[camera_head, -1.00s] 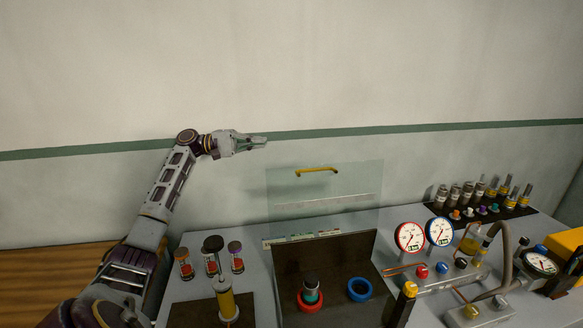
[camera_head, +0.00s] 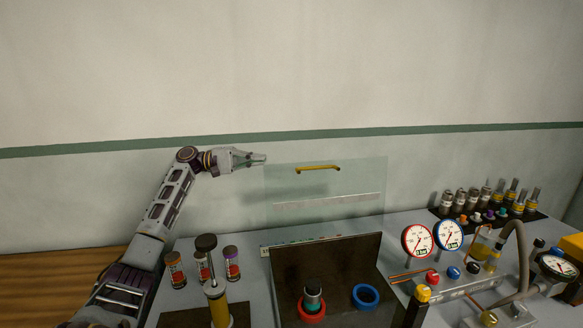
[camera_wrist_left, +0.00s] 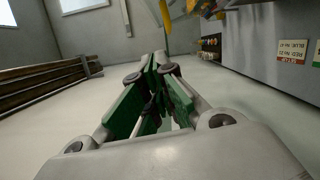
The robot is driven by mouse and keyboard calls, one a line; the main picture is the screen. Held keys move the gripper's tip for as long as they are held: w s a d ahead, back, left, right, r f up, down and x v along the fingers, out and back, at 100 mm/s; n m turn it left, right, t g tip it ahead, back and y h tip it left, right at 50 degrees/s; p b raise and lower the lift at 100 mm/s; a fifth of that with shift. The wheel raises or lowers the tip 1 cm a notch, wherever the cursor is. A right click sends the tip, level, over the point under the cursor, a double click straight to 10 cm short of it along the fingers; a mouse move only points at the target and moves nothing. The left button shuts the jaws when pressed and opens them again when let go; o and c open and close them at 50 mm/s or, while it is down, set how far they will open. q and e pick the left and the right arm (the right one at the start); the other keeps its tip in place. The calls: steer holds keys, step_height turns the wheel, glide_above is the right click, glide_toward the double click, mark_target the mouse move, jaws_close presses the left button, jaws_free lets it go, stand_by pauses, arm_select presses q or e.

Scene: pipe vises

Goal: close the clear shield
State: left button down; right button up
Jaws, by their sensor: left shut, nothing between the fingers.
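The clear shield (camera_head: 330,208) stands raised, upright at the back of a dark open-topped box (camera_head: 345,262). Its yellow handle (camera_head: 318,169) is near its top edge. My left gripper (camera_head: 262,159) is in front of the wall at the left of the shield's upper edge, near handle height and apart from the handle. In the left wrist view my left gripper (camera_wrist_left: 158,62) is shut with nothing between its green fingers. A yellow piece (camera_wrist_left: 166,25) shows just beyond the fingertips there; it looks like the handle. My right gripper is not in view.
Inside the box are a red ring with a dark cylinder (camera_head: 313,299) and a blue ring (camera_head: 366,296). Capped vials (camera_head: 232,264) and a yellow cylinder (camera_head: 218,300) stand left. Gauges (camera_head: 418,241) and hoses stand right.

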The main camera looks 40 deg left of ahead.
arm_select(q)
steer(key=w+d+p, duration=0.3)
steer(key=d, duration=0.8)
steer(key=shift+r, duration=0.45)
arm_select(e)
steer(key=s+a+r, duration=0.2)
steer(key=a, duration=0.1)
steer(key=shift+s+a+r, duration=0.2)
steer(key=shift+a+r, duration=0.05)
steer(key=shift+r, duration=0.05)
arm_select(q)
steer(key=shift+d, duration=0.1)
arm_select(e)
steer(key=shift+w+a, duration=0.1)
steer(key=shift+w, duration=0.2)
arm_select(q)
steer(key=shift+d, duration=0.15)
